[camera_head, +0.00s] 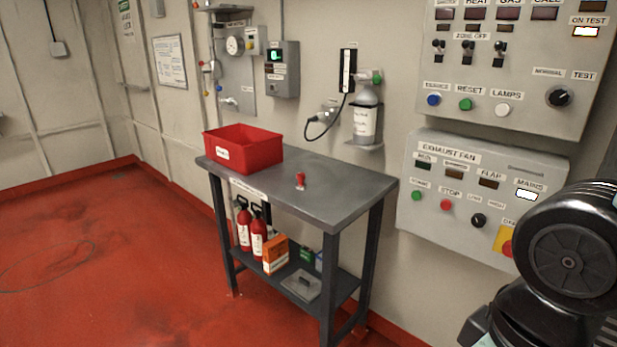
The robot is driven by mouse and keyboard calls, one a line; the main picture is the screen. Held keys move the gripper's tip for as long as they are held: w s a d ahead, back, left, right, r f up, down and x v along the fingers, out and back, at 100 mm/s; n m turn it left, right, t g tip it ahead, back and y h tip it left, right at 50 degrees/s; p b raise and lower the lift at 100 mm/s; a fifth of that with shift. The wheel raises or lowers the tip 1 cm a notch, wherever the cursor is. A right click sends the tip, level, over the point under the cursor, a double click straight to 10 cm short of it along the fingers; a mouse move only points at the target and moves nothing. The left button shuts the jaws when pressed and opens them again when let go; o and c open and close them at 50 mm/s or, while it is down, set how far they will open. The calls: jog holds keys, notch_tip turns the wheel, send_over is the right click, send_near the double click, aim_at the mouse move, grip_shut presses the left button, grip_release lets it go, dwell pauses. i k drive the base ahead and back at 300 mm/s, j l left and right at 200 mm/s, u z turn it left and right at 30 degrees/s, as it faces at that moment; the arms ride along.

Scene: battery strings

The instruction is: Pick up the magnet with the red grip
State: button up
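A small red-gripped magnet (300,180) stands upright on the grey metal table (335,195), near the middle of its top. It is to the right of the red bin and apart from it. Part of my arm shows as a black rounded link at the right edge of the view. My gripper itself is not in view, so its place relative to the magnet cannot be seen.
A labelled red bin (243,148) sits at the table's left end. Fire extinguishers (258,235), an orange box (275,254) and small items fill the lower shelf. Control panels (485,200) hang at right; a grey bottle (366,115) is wall-mounted behind. Red floor (110,260) is open at left.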

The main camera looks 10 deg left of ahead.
aim_at(301, 176)
jog(key=i+j+u, duration=0.2)
jog(key=i+j, duration=0.3)
jog(key=i+j+u, duration=0.2)
jog(key=i+j, duration=0.2)
jog(key=i, duration=0.15)
jog(key=i+j+u, duration=0.2)
jog(key=i+j, duration=0.15)
jog(key=i, duration=0.25)
